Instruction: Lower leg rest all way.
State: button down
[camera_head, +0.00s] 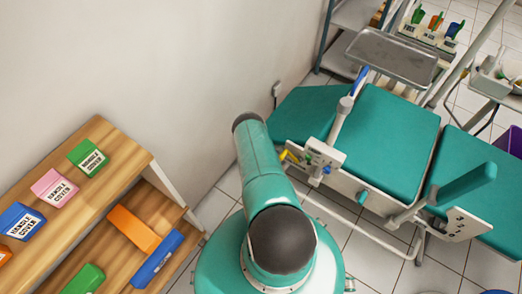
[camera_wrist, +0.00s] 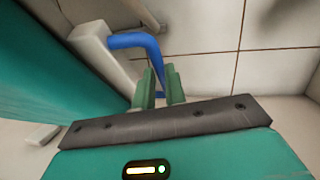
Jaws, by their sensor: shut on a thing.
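The teal dental chair (camera_head: 390,130) stands at the right of the head view. Its left end panel (camera_head: 300,112), apparently the leg rest, runs toward the wall, partly behind my arm. In the wrist view, a bent blue handle (camera_wrist: 134,40) comes out of a white bracket (camera_wrist: 92,45) beside a teal panel (camera_wrist: 40,90). My gripper (camera_wrist: 161,78) is shut on the blue handle, with its green fingers on either side of the handle's lower part. The head view does not show my gripper.
A wooden shelf (camera_head: 125,150) with coloured boxes stands at the left, close to the wall. A metal tray (camera_head: 392,56) is above the chair's far side. A white control block (camera_head: 324,154) with small levers is on the chair's near side. Tiled floor (camera_head: 345,235) shows in front.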

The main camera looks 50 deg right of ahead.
jog(key=shift+s+f, duration=0.25)
jog(key=shift+f, duration=0.1)
dwell(0.3)
jog(key=c, duration=1.5)
grip_release()
jog(key=shift+o, duration=0.2)
jog(key=v, duration=1.3)
jog(key=shift+w+r, duration=0.2)
jog(key=shift+r, duration=0.15)
